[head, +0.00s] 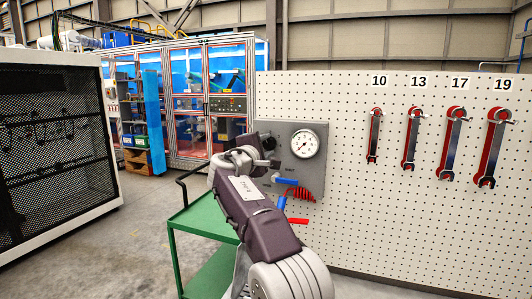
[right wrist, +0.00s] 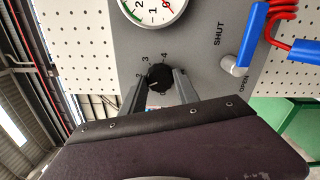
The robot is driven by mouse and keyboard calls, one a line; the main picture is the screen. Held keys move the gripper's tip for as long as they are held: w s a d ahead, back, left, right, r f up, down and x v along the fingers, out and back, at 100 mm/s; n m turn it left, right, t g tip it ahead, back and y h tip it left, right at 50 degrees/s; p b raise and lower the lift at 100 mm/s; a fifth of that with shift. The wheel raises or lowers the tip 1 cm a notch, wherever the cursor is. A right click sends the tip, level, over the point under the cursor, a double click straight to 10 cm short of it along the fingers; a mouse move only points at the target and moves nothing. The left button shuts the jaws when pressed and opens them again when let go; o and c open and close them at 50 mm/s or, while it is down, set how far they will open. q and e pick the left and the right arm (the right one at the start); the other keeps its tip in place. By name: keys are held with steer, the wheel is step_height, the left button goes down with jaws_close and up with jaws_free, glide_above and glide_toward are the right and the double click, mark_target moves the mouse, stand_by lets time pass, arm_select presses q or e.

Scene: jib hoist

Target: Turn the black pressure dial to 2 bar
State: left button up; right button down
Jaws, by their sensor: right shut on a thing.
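The black pressure dial (right wrist: 158,77) is on a grey panel (right wrist: 200,50). Numbers 2, 3 and 4 show around it in the right wrist view; lower marks are partly covered. A pale mark on the dial faces the lower left of that view; its exact reading is unclear. My right gripper (right wrist: 161,82) has its two fingers on either side of the dial, shut on it. In the head view my right arm hides most of this hold. My left gripper is not in view.
A blue-handled lever (right wrist: 253,35) with SHUT and OPEN labels and a coiled red hose (head: 300,193) are below the gauge. Several wrenches hang on the pegboard (head: 345,220) at right. A green cart (head: 200,218) stands below; a black mesh cage (head: 60,130) is at left.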

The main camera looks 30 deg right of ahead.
steer(key=shift+m+b, duration=0.75)
steer(key=shift+m, duration=1.55)
steer(key=c, duration=0.9)
jaws_free()
steer(key=b+v, duration=0.3)
steer(key=v, duration=0.6)
steer(key=shift+b, duration=0.3)
